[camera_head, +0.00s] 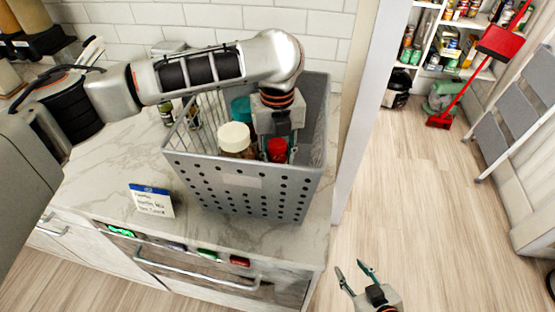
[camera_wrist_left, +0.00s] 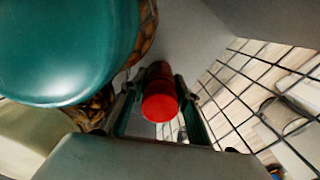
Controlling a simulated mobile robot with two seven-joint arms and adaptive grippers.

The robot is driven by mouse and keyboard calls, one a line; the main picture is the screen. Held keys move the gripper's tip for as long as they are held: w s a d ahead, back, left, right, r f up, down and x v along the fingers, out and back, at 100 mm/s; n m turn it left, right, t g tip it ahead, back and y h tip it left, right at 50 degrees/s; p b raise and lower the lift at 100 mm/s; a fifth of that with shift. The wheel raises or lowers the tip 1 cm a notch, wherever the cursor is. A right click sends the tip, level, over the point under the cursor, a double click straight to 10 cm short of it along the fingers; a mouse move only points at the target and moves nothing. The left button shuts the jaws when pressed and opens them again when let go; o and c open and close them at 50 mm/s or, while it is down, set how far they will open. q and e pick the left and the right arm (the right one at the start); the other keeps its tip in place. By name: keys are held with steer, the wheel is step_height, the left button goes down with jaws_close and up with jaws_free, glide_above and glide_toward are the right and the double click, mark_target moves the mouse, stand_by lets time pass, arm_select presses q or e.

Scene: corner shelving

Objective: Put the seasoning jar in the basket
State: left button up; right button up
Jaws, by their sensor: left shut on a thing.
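The seasoning jar, with a red cap, (camera_head: 277,148) is inside the grey basket (camera_head: 240,182) on the counter. My left gripper (camera_head: 276,154) reaches down into the basket and is shut on the jar. In the left wrist view the red cap (camera_wrist_left: 160,104) sits between the two fingers; the jar's lower part is hidden. My right gripper (camera_head: 358,278) is open and empty, over the floor at the bottom of the head view.
A white-lidded jar (camera_head: 235,138) and a teal-lidded jar (camera_head: 241,108) stand in the basket beside the held jar. The teal lid (camera_wrist_left: 65,45) looms large in the wrist view. A small note card (camera_head: 151,201) stands at the basket's left. Counter left of it is partly clear.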

arm_select(q)
steer(key=shift+f, duration=0.35)
arm_select(e)
steer(key=shift+w+r, duration=0.1)
steer(key=shift+r, duration=0.15)
steer(key=shift+r, duration=0.15)
arm_select(q)
steer(key=o, duration=0.9)
arm_select(e)
steer(key=shift+s+d+f, duration=0.15)
steer(key=shift+s+f, duration=0.05)
steer(key=shift+f, duration=0.4)
arm_select(q)
steer(key=shift+r, duration=0.4)
step_height(320, 180, up, 10)
steer(key=shift+r+p, duration=0.2)
steer(key=shift+p, duration=0.35)
steer(key=shift+r, duration=0.5)
arm_select(e)
steer(key=shift+s+d+r+h, duration=0.1)
steer(key=shift+d+r+h, duration=0.05)
steer(key=shift+d+h, duration=0.2)
